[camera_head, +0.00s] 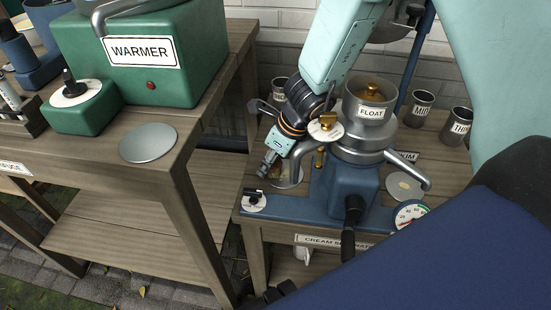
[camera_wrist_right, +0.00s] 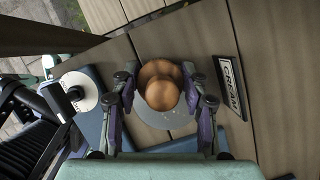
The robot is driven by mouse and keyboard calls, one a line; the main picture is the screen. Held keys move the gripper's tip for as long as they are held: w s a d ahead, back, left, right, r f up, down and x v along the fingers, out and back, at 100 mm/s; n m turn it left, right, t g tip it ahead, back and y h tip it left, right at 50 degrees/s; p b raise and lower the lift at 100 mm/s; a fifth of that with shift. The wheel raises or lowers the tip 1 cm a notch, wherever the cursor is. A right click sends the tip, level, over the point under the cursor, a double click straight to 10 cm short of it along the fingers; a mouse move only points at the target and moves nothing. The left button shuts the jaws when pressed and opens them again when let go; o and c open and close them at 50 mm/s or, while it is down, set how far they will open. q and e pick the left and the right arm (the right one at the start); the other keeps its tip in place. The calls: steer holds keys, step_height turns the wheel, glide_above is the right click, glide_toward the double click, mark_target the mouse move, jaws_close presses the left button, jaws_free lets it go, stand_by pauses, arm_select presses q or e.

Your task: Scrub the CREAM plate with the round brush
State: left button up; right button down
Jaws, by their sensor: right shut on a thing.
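The round brush (camera_wrist_right: 162,88), with a brown rounded wooden top, is between the fingers of my right gripper (camera_wrist_right: 162,92) in the right wrist view. The gripper is shut on it. Below the brush is the grey round CREAM plate (camera_wrist_right: 172,124), partly covered by the brush, with light specks on it. The black CREAM label (camera_wrist_right: 231,86) is beside it. In the head view, my right gripper (camera_head: 268,166) is low over the plate (camera_head: 291,180) at the separator's left side. Whether the bristles touch the plate is hidden. My left gripper is not in view.
The blue cream separator (camera_head: 345,185) with its FLOAT cup (camera_head: 370,108) and spouts stands close right of the gripper. A white dial (camera_head: 254,201) is near the front. Another plate (camera_head: 405,187) lies right. The green WARMER (camera_head: 145,60) stands on the left table.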

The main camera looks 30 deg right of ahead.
steer(key=r+p, duration=0.1)
steer(key=r, duration=0.1)
steer(key=r+p, duration=0.1)
steer(key=r, duration=0.1)
steer(key=shift+s+a+r+p, duration=0.15)
steer(key=shift+s+r+p, duration=0.05)
steer(key=shift+p, duration=0.2)
steer(key=shift+r+p, duration=0.25)
steer(key=shift+p, duration=0.1)
steer(key=shift+w+r+p, duration=0.2)
steer(key=shift+r+p, duration=0.05)
steer(key=shift+p, duration=0.1)
steer(key=shift+w+r, duration=0.1)
steer(key=shift+r, duration=0.1)
steer(key=shift+s, duration=0.25)
steer(key=shift+r, duration=0.1)
